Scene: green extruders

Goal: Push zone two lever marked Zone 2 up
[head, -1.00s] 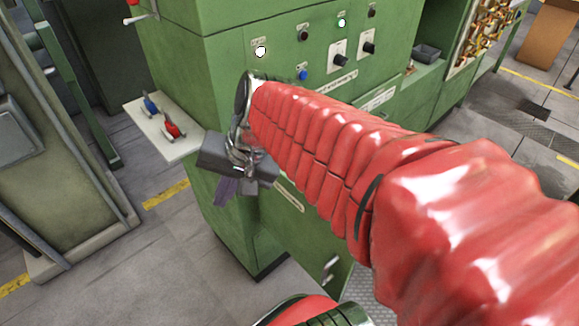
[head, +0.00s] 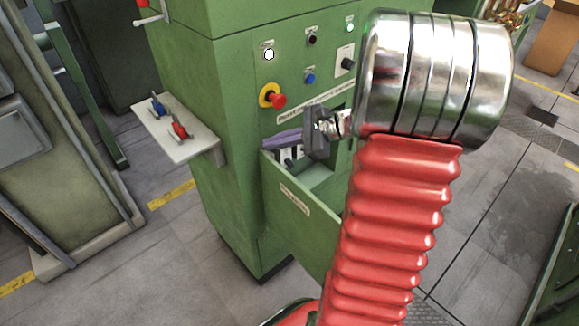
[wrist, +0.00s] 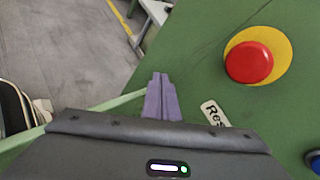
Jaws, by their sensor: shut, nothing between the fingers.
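My gripper (head: 268,143) has purple fingers closed together with nothing between them. It hangs over the open green drawer or compartment (head: 300,210) in the front of the green machine, below the panel. The closed fingers also show in the wrist view (wrist: 162,80), pointing away from the camera. Under the fingers, small white and black parts (head: 290,156) show inside the drawer, partly hidden by the gripper. I cannot read a Zone 2 mark on anything, so I cannot tell which part is the lever. The fingers look above these parts; contact cannot be told.
A red emergency button on a yellow disc (head: 273,97) sits just above the gripper; it is right of the fingers in the wrist view (wrist: 249,62). A blue button (head: 309,78) is nearby. A white shelf (head: 190,149) with blue and red handles sticks out at left.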

